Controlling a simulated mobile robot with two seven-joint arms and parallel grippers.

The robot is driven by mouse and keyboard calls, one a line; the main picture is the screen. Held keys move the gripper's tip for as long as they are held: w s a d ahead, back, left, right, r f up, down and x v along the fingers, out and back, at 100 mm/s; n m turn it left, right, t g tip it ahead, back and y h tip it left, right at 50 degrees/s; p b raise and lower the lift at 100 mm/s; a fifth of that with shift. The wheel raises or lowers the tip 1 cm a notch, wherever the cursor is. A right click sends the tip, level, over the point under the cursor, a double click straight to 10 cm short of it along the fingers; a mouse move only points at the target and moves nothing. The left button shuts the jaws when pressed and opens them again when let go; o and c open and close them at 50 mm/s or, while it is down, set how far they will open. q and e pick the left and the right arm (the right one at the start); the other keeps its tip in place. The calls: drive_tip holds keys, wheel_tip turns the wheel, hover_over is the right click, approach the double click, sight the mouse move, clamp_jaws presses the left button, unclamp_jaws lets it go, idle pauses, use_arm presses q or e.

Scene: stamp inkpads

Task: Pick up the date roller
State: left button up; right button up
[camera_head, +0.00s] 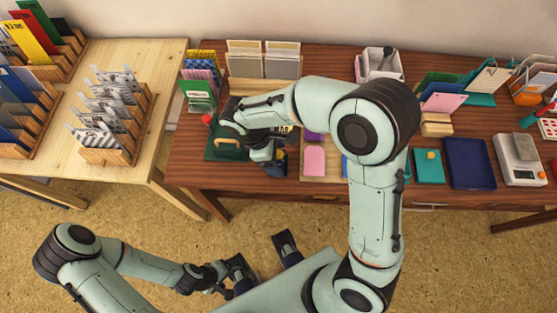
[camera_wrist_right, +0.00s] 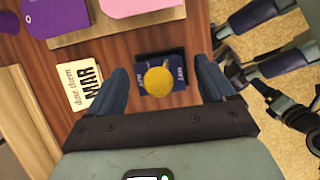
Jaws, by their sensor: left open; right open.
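A small dark navy block with a round yellow top (camera_wrist_right: 158,80) stands on the table between the fingers of my right gripper (camera_wrist_right: 163,85) in the right wrist view. I cannot tell for certain that it is the date roller. A cream card printed "MAR" (camera_wrist_right: 82,84) lies to its left. My right gripper is open and points down over the block, with no visible contact. In the head view my right arm hides most of that spot. My left gripper (camera_head: 264,262) is open and empty, over the floor in front of the table.
A green pad with a wooden handle (camera_head: 228,149) lies just left of my right gripper. A wooden board holding a pink tag (camera_head: 314,160) is to its right. A navy tray (camera_head: 470,164) and a white scale (camera_head: 518,159) stand farther right. Card racks fill the left table.

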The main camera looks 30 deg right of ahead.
drive_tip(key=shift+s+d+f, duration=0.15)
drive_tip(key=shift+d+f, duration=0.05)
drive_tip(key=shift+f, duration=0.35)
drive_tip(key=c, duration=1.3)
drive_tip(key=shift+o, duration=0.2)
drive_tip(key=shift+r, duration=0.1)
wheel_tip(320, 180, up, 20)
drive_tip(key=p, duration=0.3)
